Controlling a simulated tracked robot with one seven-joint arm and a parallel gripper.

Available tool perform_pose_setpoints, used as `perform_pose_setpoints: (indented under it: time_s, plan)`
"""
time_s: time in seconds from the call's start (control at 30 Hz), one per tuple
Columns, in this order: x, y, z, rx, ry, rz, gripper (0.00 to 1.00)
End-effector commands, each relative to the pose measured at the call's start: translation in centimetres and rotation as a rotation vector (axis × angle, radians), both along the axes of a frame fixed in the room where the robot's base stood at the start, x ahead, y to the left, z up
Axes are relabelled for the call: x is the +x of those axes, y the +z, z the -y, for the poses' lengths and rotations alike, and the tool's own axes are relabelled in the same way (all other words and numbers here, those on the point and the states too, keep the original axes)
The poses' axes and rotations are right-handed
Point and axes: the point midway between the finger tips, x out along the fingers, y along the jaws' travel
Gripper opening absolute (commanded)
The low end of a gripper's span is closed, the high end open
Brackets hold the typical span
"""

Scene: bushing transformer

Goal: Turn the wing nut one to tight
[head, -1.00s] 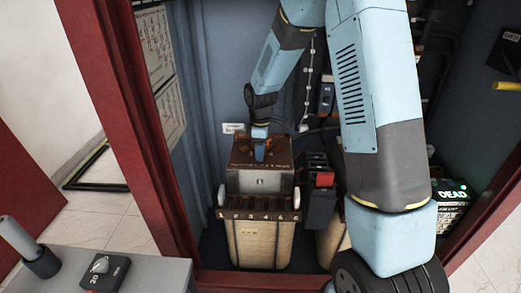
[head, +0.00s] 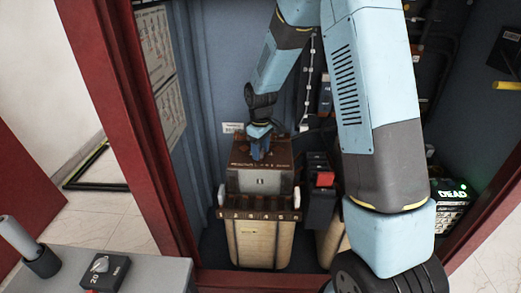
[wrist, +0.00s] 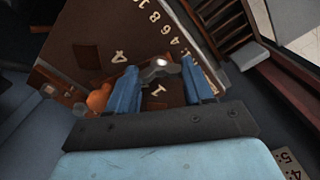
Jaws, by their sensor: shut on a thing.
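A small metallic wing nut (wrist: 158,66) shows in the wrist view between the two blue fingers of my gripper (wrist: 160,84), near a pale number 1 on a brown board. My gripper is shut on it, with a finger on either side. In the head view my gripper (head: 260,152) points down onto the brown top of the transformer unit (head: 262,182). The wing nut is hidden there behind the fingers. How tight the nut sits cannot be told.
A rounded orange part (wrist: 98,101) lies close beside the left finger in the wrist view. A dark box with a red part (head: 324,179) stands right of the transformer. A lit DEAD sign (head: 453,194) is at the right. Cabinet walls enclose the space.

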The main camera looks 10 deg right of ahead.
Motion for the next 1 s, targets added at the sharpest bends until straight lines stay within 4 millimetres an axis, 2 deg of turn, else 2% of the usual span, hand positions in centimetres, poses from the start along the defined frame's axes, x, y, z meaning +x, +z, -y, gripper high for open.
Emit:
perform_pose_setpoints:
  time_s: [0.6,1.0]
  plan:
    - [0.19,0.14,-0.03,0.002,-0.587,0.005,0.21]
    - [0.2,0.15,-0.05,0.003,-0.901,0.005,0.21]
